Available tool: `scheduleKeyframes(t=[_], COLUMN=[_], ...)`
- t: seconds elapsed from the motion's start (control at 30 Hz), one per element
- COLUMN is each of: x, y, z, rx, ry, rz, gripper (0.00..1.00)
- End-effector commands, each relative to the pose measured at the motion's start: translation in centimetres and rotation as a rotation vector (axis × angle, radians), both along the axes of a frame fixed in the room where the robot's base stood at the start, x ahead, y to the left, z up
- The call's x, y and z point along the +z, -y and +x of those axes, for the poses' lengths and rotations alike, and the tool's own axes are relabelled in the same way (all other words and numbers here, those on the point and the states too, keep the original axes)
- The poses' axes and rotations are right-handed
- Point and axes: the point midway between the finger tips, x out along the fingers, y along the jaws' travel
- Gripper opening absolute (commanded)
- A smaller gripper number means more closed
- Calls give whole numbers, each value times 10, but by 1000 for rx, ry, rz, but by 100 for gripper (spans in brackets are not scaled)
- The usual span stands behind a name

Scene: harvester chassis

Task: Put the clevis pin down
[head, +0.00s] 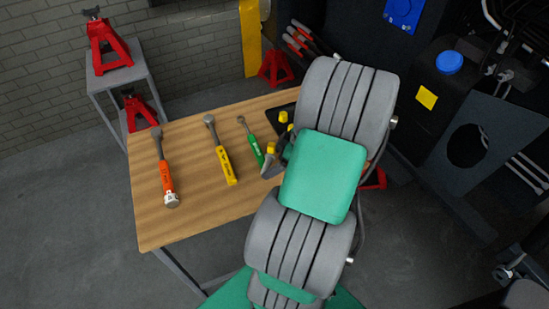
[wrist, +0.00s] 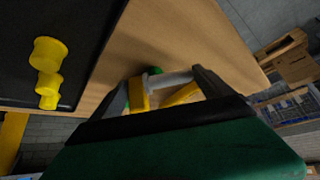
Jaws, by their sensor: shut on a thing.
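My gripper (wrist: 168,85) is low over the wooden workbench (head: 190,214), near its right part beside the black tray. In the wrist view its dark fingers are closed on a pale grey rod, which looks like the clevis pin (wrist: 170,79). The pin lies crosswise between the fingertips. Yellow parts show just inside the fingers; I cannot tell whether they belong to the gripper. In the head view my arm covers much of the gripper, and the pin cannot be made out clearly. I cannot tell whether the pin touches the wood.
Yellow cylindrical pieces (wrist: 48,55) stand on the black tray (wrist: 82,25). Bare wood shows between the tools and along the front edge.

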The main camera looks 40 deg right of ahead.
Motion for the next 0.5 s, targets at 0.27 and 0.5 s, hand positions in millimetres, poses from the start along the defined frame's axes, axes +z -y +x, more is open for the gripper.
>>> scheduleKeyframes(t=[0.27, 0.5], x=[-3, -4], y=[1, 0], z=[0, 0], rx=[0, -1], ry=[1, 0], rz=[-2, -1], gripper=[25, 100])
